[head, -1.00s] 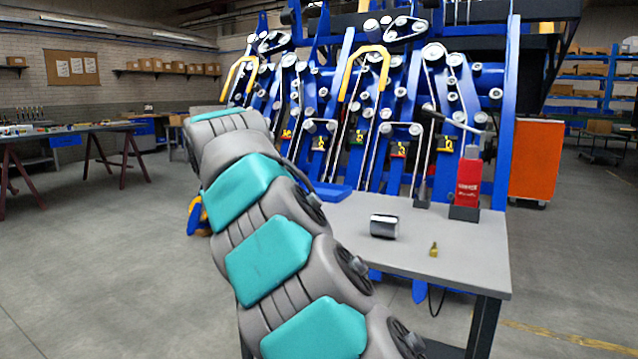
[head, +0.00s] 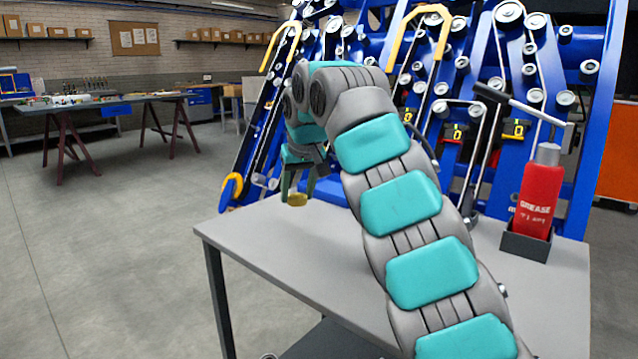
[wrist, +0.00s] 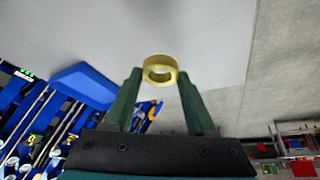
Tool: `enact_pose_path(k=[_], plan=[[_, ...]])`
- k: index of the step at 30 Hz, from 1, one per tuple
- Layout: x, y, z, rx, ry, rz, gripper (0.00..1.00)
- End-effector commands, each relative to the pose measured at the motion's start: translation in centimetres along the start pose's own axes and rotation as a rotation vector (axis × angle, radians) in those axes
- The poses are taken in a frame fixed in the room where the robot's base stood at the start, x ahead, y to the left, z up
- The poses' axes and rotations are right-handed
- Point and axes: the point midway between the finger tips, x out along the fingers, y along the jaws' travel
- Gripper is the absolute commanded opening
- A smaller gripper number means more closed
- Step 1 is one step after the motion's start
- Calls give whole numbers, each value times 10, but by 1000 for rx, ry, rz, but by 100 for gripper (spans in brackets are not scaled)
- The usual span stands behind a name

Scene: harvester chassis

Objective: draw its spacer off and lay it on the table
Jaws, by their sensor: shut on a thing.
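My gripper (head: 298,190) is shut on a brass-yellow ring, the spacer (head: 297,200), over the back left part of the grey table (head: 265,235). In the wrist view the spacer (wrist: 160,69) sits between the two green fingertips (wrist: 160,76), its hole visible. The light grey tabletop (wrist: 195,35) lies beyond it. I cannot tell whether the spacer touches the table or hangs just above it. My arm hides the middle of the tabletop.
A red grease container (head: 538,195) stands in a dark holder (head: 527,243) at the table's right. The blue harvester chassis (head: 590,105) rises behind the table. The table's left part looks bare around the spacer. Open floor (head: 110,240) lies to the left.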

Motion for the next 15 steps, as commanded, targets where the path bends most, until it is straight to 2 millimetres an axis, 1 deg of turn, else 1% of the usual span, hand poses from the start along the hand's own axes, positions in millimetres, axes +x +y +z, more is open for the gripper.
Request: enact_pose_path(k=[5,14,15], plan=[[3,-1,2,-1,-5,-1,0],[22,1,13,3,-4,2,0],[28,0,15,3,-5,0,0]])
